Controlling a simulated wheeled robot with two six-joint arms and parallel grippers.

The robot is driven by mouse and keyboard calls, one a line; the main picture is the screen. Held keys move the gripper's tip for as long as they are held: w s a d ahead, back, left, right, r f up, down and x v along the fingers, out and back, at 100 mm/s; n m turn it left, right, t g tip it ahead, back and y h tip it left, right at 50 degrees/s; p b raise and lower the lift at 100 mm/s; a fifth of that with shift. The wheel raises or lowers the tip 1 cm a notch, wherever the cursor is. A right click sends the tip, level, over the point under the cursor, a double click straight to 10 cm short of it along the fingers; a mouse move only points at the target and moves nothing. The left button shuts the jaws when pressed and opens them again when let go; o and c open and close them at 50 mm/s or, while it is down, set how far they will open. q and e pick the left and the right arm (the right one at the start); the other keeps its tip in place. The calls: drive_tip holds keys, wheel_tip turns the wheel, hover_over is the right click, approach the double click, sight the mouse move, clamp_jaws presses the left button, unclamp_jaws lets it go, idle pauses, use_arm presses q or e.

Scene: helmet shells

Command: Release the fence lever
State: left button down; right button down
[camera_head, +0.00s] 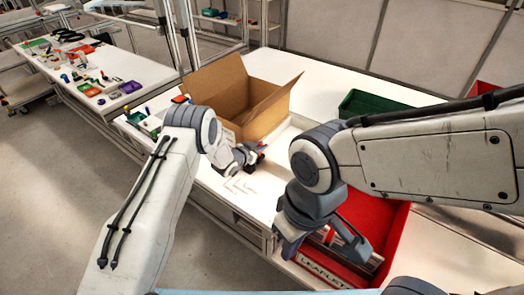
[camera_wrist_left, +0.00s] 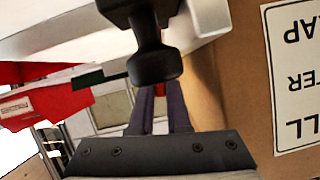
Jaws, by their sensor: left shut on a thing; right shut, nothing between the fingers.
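My left gripper (camera_head: 250,158) is beside the open cardboard box, low over the white table. In the left wrist view its fingers (camera_wrist_left: 160,108) are shut on a dark lever with a rounded knob (camera_wrist_left: 153,65), which I take to be the fence lever. The lever's mount runs up out of the frame under a white edge. In the head view the gripper hides most of the lever. My right gripper (camera_head: 318,245) is shut and empty, pointing down over the red bin; its fingertips are hard to make out.
The cardboard box (camera_head: 225,85) stands open behind my left gripper; its printed side (camera_wrist_left: 245,70) is close in the left wrist view. A green bin (camera_head: 365,104) and the red bin (camera_head: 385,215) are to the right. Small parts (camera_head: 140,118) lie on the table's left end.

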use_arm(q)
drive_tip(key=c, duration=0.9)
unclamp_jaws()
drive_tip(key=b+v, duration=0.2)
drive_tip(key=v, duration=0.8)
drive_tip(key=shift+s+a+r, duration=0.15)
drive_tip(key=shift+a, duration=0.05)
drive_tip(key=s+d+r+g+y, duration=0.2)
drive_tip(key=s+r, duration=0.3)
drive_tip(key=s, duration=0.2)
drive_tip(key=s+d+r+g+y, duration=0.2)
drive_tip(key=s+d+r+g, duration=0.1)
drive_tip(key=s+r, duration=0.3)
drive_tip(key=s+a+r+g, duration=0.1)
drive_tip(key=s+g, duration=0.1)
drive_tip(key=s, duration=0.7)
drive_tip(key=s+a+r+g+y, duration=0.1)
drive_tip(key=s+r+g, duration=0.1)
drive_tip(key=s, duration=0.8)
drive_tip(key=s+a+r+n+g+y, duration=0.1)
drive_tip(key=s+r+g, duration=0.1)
drive_tip(key=s, duration=0.8)
drive_tip(key=shift+a+r+g, duration=0.25)
drive_tip(key=shift+a+g, duration=0.05)
drive_tip(key=shift+a, duration=0.1)
